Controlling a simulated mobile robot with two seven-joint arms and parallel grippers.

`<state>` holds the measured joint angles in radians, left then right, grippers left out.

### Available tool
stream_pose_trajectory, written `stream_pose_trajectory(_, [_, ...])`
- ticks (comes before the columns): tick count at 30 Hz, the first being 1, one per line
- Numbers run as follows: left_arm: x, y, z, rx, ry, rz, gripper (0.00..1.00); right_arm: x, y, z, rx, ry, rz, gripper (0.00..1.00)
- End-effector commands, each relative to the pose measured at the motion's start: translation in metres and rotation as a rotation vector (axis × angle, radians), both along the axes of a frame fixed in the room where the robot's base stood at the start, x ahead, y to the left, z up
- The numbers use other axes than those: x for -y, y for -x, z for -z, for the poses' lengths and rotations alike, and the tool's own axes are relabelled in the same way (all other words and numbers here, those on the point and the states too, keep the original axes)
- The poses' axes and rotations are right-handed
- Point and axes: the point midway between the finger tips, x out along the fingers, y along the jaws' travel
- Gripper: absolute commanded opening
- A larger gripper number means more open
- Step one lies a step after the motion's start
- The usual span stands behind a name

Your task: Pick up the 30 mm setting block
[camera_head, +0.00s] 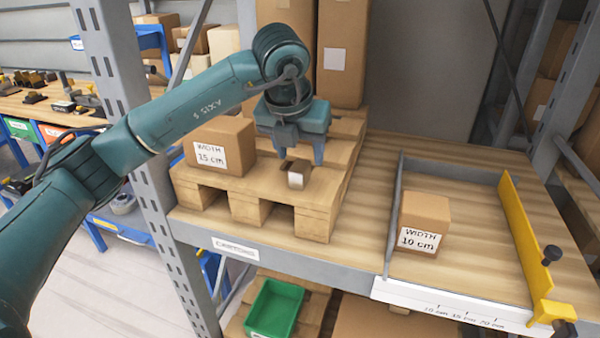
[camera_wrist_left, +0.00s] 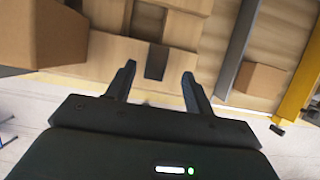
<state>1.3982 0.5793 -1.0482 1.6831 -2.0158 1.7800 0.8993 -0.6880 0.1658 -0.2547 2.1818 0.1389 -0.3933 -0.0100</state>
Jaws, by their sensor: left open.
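In the left wrist view a dark rectangular shape (camera_wrist_left: 156,62), probably the block, lies between the two fingertips (camera_wrist_left: 159,73), with no contact visible. My right gripper is not in view.
A carton marked "WIDTH 15 cm" (camera_head: 220,145) stands left of the gripper on the pallet. A "WIDTH 10 cm" carton (camera_head: 424,222) sits right, between a grey rail (camera_head: 393,215) and a yellow stop (camera_head: 522,235). Tall cartons (camera_head: 342,50) rise behind. A grey upright (camera_head: 125,100) stands left.

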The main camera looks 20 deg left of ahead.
Motion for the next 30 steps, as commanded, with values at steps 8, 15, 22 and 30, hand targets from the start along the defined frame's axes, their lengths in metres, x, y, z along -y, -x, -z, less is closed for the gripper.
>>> stream_pose_trajectory(8, [-0.006,-0.009,0.031,-0.005,-0.001,-0.001,0.53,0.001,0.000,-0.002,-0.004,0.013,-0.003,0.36])
stream_pose_trajectory(15, [-0.004,-0.017,0.051,0.000,0.001,0.001,0.53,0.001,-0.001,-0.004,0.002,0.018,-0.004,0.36])
stream_pose_trajectory(22, [-0.004,-0.017,0.051,0.001,0.001,0.002,0.50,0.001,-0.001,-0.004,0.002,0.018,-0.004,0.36])
stream_pose_trajectory(30, [-0.004,-0.017,0.051,0.000,0.001,0.002,0.28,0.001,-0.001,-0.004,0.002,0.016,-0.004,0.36])
